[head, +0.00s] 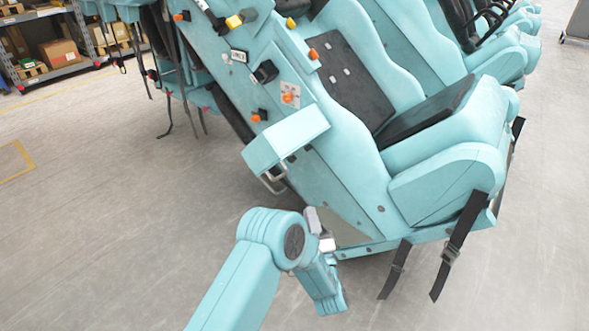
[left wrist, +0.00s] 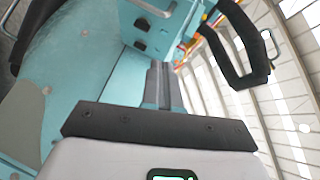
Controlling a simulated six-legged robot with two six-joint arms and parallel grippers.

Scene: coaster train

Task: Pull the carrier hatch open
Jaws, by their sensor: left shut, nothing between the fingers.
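The carrier is the teal seat unit with black pads. A teal box-shaped panel (head: 286,138), which looks like the hatch, sticks out from its side, with a metal handle (head: 272,182) below it. In the left wrist view, a teal panel (left wrist: 140,36) with a metal handle (left wrist: 152,8) shows at the top. My left gripper (head: 312,214) is below and right of the handle in the head view, close to the carrier's lower side. Its fingers (left wrist: 165,80) are together and empty, apart from the handle. My right gripper is not in view.
Black straps (head: 450,253) hang from the carrier's lower right. Orange knobs (head: 288,97) and small fittings dot its side. Shelves with boxes (head: 60,53) stand at the back left. The grey floor at left is clear. A black loop (left wrist: 240,45) shows in the left wrist view.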

